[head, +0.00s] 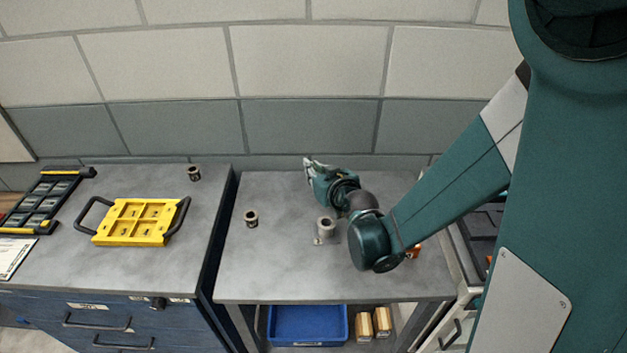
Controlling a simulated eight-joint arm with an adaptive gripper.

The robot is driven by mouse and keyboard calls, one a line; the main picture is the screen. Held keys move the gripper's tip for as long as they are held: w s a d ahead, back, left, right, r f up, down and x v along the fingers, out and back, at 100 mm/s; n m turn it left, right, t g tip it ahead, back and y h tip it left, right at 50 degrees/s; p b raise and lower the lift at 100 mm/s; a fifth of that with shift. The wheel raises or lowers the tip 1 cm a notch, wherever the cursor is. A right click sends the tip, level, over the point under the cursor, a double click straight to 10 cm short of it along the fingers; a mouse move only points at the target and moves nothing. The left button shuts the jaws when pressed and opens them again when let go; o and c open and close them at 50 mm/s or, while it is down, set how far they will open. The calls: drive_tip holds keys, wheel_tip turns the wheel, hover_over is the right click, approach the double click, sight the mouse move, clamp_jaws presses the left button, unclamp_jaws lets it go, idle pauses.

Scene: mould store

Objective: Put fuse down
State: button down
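My gripper (309,164) is over the back middle of the grey workbench (270,270), pointing away toward the wall. Its pale fingers are small and partly turned away, so I cannot tell whether they are open or shut on something. No fuse can be made out for certain. The rest of the gripper and my wrist hide part of the bench top behind them.
A metal cylinder on a small base (326,229) and a short hollow cylinder (251,218) stand on the bench. Left, a blue cabinet (60,275) bears a yellow handled tray (137,238) and another cylinder (194,173). A blue bin (307,325) is below. The bench's front left is clear.

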drive_tip(key=shift+f, duration=0.15)
drive_tip(key=shift+f+b, duration=0.65)
drive_tip(key=shift+f, duration=1.25)
drive_tip(key=shift+f, duration=0.2)
drive_tip(key=c, duration=2.4)
unclamp_jaws()
drive_tip(key=shift+r, duration=0.25)
drive_tip(key=p+v, duration=0.2)
drive_tip(key=v, duration=1)
drive_tip(key=shift+d, duration=0.15)
